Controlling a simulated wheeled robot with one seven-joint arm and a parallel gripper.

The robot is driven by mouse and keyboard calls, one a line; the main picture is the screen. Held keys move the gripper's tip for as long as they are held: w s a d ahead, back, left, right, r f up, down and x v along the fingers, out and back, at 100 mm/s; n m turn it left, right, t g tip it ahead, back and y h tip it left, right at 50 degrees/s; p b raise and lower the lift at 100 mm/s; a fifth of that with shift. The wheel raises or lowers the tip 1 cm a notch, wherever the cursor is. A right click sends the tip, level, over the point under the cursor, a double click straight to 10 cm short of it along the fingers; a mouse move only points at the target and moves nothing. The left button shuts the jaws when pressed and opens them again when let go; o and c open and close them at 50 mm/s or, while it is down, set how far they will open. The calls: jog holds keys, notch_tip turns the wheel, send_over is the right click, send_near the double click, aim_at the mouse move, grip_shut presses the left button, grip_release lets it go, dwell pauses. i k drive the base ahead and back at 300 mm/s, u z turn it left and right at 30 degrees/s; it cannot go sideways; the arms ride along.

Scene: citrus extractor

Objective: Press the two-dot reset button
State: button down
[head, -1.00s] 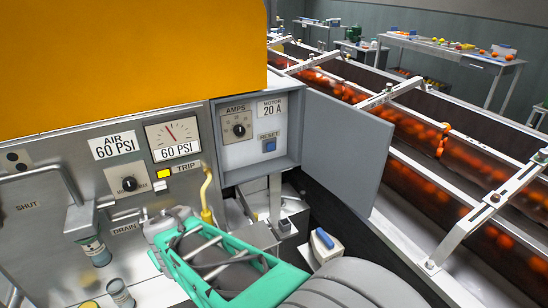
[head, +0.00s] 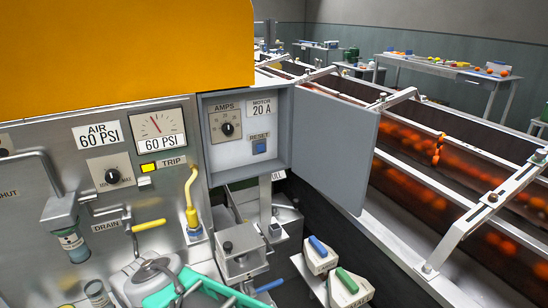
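The button looks unobstructed. Teal and grey parts, apparently of my arm, show at the bottom edge, below and left of the box and well apart from the button.
The box's grey door (head: 335,150) stands open to the right. A yellow pipe (head: 191,200) rises left of the box. Blocks with a blue handle (head: 318,245) and a green handle (head: 347,281) sit low in front. A conveyor of oranges (head: 400,185) runs along the right.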

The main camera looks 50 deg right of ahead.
aim_at(259, 147)
jog(key=k, duration=0.8)
jog(key=z, duration=1.05)
jog(key=i, duration=0.65)
jog(key=u, duration=0.45)
